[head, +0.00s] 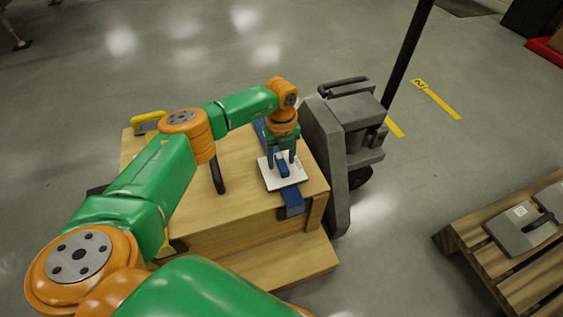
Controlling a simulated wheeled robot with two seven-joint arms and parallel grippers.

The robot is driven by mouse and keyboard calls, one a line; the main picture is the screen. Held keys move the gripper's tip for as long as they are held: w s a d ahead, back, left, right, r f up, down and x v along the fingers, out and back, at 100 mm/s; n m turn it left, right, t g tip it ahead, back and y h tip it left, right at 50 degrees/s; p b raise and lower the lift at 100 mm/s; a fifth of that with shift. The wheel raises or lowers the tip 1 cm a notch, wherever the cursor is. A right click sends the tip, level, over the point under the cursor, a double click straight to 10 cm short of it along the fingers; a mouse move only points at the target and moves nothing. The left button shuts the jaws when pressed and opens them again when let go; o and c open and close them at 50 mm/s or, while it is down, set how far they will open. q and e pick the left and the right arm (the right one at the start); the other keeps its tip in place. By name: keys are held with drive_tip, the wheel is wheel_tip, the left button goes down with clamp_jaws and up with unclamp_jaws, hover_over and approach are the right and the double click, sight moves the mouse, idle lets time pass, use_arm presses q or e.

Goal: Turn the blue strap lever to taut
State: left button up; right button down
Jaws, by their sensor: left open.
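The blue strap (292,200) runs over the top of a wooden crate (240,195) and down its front edge. A white plate (291,183) sits on the strap, and the small blue lever (283,171) stands on that plate. My left gripper (281,164) points down over the plate with its fingers apart, at the lever. The fingers look to be on either side of the lever, but I cannot tell whether they touch it. The gripper hides part of the lever and strap. My right gripper is not in view.
A dark upright handle (218,176) stands on the crate left of the plate, and a yellow handle (148,118) is at its back left. A grey machine (350,125) with a black pole stands close on the right. A wooden pallet (475,250) with grey plates lies farther right.

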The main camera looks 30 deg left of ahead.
use_arm(q)
drive_tip(key=shift+f, duration=0.2)
drive_tip(key=shift+d, duration=0.1)
clamp_jaws()
